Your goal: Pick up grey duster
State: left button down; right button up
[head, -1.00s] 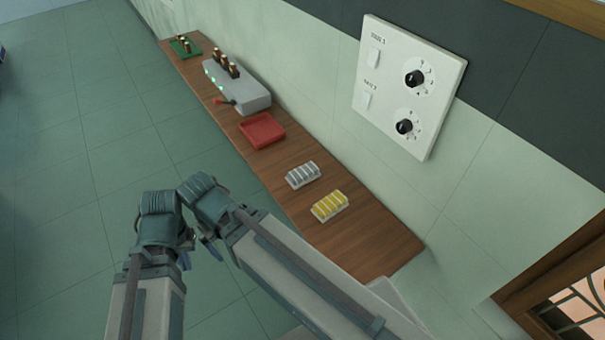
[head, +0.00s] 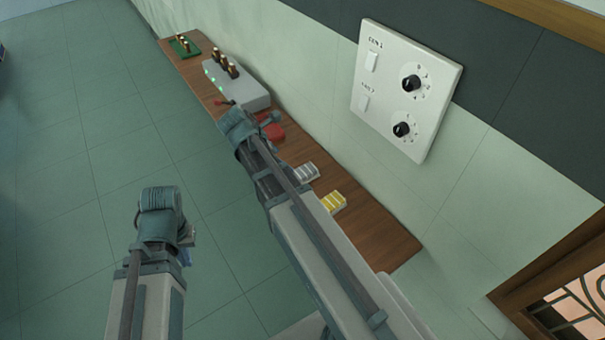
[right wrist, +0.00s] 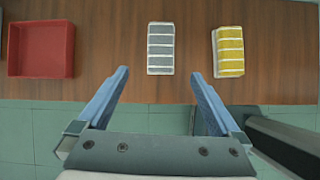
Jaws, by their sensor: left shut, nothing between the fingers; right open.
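The grey duster, a small block with white stripes, lies on the wooden bench; it shows in the head view (head: 307,171), partly covered by my right arm, and in the right wrist view (right wrist: 161,48). My right gripper (right wrist: 160,74) is open and empty over the bench's front edge, the duster just beyond and between its fingertips in that view. In the head view the right gripper (head: 268,119) is mostly hidden behind its wrist, near the red tray. My left gripper (head: 187,243) is shut and empty over the floor, mostly hidden by its own wrist.
A yellow duster (right wrist: 229,51) lies right of the grey one. A red tray (right wrist: 40,48) sits to the left. A grey box (head: 240,90) and a green board (head: 185,46) stand further along the bench. A wall panel with knobs (head: 407,90) hangs above.

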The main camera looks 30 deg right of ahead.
jog(key=d+n, duration=0.1)
jog(key=b, duration=0.7)
send_near(302, 172)
jog(key=x, duration=0.4)
jog(key=shift+w+d+f, duration=0.15)
jog(key=shift+w+d, duration=0.15)
jog(key=shift+w, duration=0.05)
jog(key=shift+d+f, duration=0.2)
jog(key=shift+r, duration=0.1)
jog(key=b+x, duration=0.5)
jog(key=shift+s+a+f, duration=0.25)
jog(key=shift+s+a, duration=0.05)
jog(key=shift+a, duration=0.05)
jog(key=shift+d+f, duration=0.15)
jog(key=shift+c, duration=0.4)
jog(key=c, duration=1.4)
